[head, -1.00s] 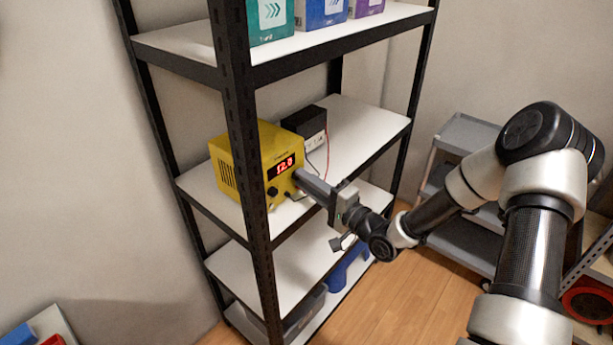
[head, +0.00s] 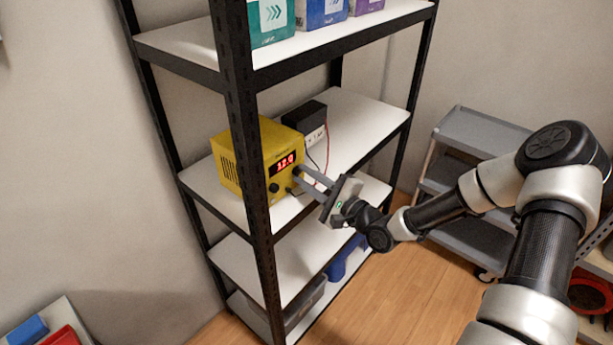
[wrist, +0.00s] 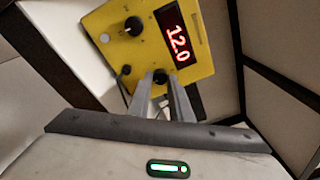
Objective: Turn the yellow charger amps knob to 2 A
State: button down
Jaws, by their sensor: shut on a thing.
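The yellow charger (head: 232,160) stands on the middle shelf, its front toward my arm. Its red display (head: 285,162) reads 12.0. My gripper (head: 297,173) reaches it from the right, its fingers straddling the black knob (wrist: 160,75) below the right end of the display. The gripper is shut on this knob, whose pointer and scale are mostly hidden. A second black knob (wrist: 133,25), with a white pointer and scale marks, sits free below the display's other end. The labels are too small to read, so I cannot tell which knob is amps.
A black box (head: 304,118) with a red lead stands behind the charger. A black shelf post (head: 243,130) crosses in front of the charger at left. The shelf board (head: 355,125) right of the box is clear. A grey cart (head: 480,135) stands to the right.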

dwell(0.4)
jog(key=c, duration=1.6)
grip_release()
jog(key=v, duration=1.7)
jog(key=shift+s+d+r+b, duration=0.1)
jog(key=shift+s+d+b, duration=0.1)
jog(key=shift+b, duration=0.1)
